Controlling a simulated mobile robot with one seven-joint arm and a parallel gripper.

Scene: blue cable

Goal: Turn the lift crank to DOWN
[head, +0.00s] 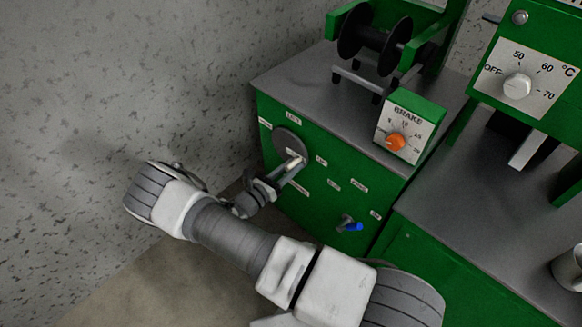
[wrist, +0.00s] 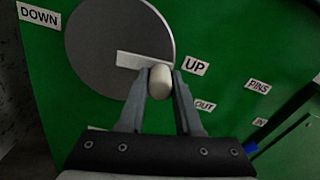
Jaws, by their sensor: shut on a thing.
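The lift crank is a round grey disc (head: 284,138) on the green cabinet front, with a pale arm and a pale knob. In the wrist view the disc (wrist: 100,32) fills the upper left, and its crank arm (wrist: 130,60) reaches right to the knob (wrist: 160,83). My gripper (wrist: 160,72) is shut on the knob, one finger on each side. The knob is beside the UP label (wrist: 195,67). The DOWN label (wrist: 39,14) is at the disc's upper left. In the head view my gripper (head: 290,170) is at the disc's lower right edge, partly covering it.
A blue-tipped handle (head: 350,225) sticks out lower right on the same front, near the PINS label (wrist: 258,87). Above are a brake box with an orange knob (head: 396,141) and a black spool (head: 374,44). A concrete wall (head: 110,70) stands left.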

